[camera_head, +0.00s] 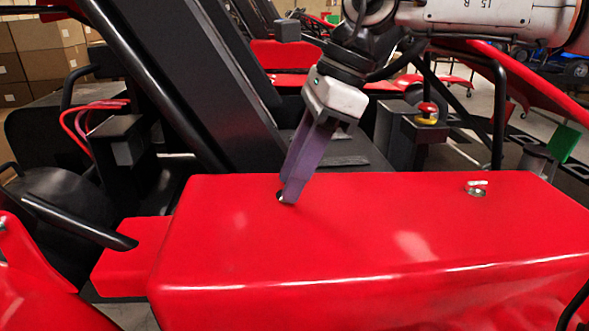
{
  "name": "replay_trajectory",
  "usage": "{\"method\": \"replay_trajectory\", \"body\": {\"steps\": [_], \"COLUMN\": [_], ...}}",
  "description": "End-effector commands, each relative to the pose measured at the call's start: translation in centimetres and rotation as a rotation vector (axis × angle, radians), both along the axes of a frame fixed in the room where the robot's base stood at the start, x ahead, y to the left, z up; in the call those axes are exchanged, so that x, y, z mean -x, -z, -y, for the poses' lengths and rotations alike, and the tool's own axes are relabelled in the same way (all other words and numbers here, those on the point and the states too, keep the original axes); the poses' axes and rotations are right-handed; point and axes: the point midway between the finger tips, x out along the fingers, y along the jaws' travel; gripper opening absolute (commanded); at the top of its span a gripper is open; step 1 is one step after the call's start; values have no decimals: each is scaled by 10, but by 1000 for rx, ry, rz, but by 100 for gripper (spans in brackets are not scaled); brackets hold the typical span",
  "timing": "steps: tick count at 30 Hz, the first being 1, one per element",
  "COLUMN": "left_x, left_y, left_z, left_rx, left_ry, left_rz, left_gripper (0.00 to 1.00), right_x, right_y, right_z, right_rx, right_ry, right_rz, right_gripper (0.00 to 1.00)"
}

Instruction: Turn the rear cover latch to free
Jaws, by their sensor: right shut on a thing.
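The red rear cover (330,235) fills the lower middle of the head view. A small metal latch (477,187) stands on its top face toward the right, free of any gripper. My right gripper (288,196) comes down from above, with its purple fingers closed together at a second latch (281,197) near the cover's far left edge. Only a little of this latch shows at the fingertips, so its turn angle is hidden. My left gripper is not in view.
A black slanted bar and panel (190,80) stand close behind and left of my right gripper. A red and yellow button (427,112) sits on a grey box behind the cover. Cardboard boxes (45,50) are stacked at the back left. The cover's middle top is clear.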

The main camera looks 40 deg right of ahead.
Motion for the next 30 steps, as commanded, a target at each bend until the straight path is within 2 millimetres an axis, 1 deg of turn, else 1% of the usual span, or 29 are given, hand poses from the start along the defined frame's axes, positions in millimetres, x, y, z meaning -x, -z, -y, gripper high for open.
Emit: {"method": "replay_trajectory", "body": {"steps": [4, 5, 6, 8, 16, 20, 23, 30], "left_x": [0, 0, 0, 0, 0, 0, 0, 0], "left_y": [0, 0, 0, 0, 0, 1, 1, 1], "left_z": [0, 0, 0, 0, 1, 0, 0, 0], "left_rx": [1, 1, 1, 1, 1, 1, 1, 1], "left_ry": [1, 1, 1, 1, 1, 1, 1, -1], "left_rz": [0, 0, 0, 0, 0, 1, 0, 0], "left_gripper": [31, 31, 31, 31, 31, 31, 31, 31], "right_x": [0, 0, 0, 0, 0, 1, 4, 13], "right_y": [1, 1, 1, 0, 0, -8, -23, -67], "right_z": [0, 0, 0, 0, 0, 3, 8, 24], "right_rx": [3, 3, 2, 2, 2, 1, 0, 1], "right_ry": [-2, -2, -2, -2, -1, 1, 2, 2], "right_rz": [-1, -1, 0, 0, 1, 2, 4, 4], "right_gripper": [9, 34, 41, 50, 50, 50, 50, 50]}}
